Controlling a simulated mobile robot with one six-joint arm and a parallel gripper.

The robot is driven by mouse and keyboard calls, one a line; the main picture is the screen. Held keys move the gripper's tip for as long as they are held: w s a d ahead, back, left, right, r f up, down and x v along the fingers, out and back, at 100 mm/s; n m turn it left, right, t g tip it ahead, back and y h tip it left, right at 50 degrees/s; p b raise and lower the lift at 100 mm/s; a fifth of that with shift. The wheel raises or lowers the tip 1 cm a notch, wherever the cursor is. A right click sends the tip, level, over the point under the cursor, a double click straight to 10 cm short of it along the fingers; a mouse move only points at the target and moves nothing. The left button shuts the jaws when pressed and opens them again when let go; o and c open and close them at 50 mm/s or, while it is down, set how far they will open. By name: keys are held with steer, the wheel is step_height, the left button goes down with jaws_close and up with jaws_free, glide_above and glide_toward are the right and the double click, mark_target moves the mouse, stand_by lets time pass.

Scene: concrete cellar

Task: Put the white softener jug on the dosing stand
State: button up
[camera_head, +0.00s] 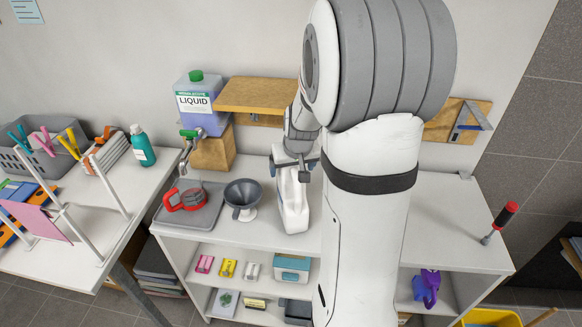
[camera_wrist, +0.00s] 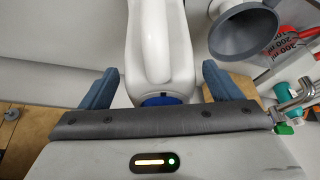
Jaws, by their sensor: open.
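The white softener jug (camera_head: 292,208) stands upright on the white bench, right of the grey funnel, partly hidden by my arm. My gripper (camera_head: 297,165) is at its upper part, from above. In the wrist view the jug's white handle (camera_wrist: 158,50) and blue cap (camera_wrist: 158,99) lie between the open blue-grey fingers of my gripper (camera_wrist: 160,76). Gaps show on both sides. A purple LIQUID container (camera_head: 203,103) with a green cap and tap stands on a wooden block (camera_head: 214,150). I cannot tell for sure whether this block is the dosing stand.
A grey funnel (camera_head: 243,197) stands close left of the jug. A red measuring jug (camera_head: 187,200) sits on a grey tray (camera_head: 203,216) beneath the tap. A wooden wall shelf (camera_head: 262,95) is behind.

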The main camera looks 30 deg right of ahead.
steer(key=b+v, duration=0.1)
steer(key=v, duration=1.1)
steer(key=s+a+f+n+g+y, duration=0.1)
steer(key=s+a+n, duration=0.1)
steer(key=s+a, duration=1.1)
steer(key=s, duration=0.3)
steer(key=shift+s+f, duration=0.15)
steer(key=shift+f, duration=0.25)
steer(key=shift+c, duration=0.5)
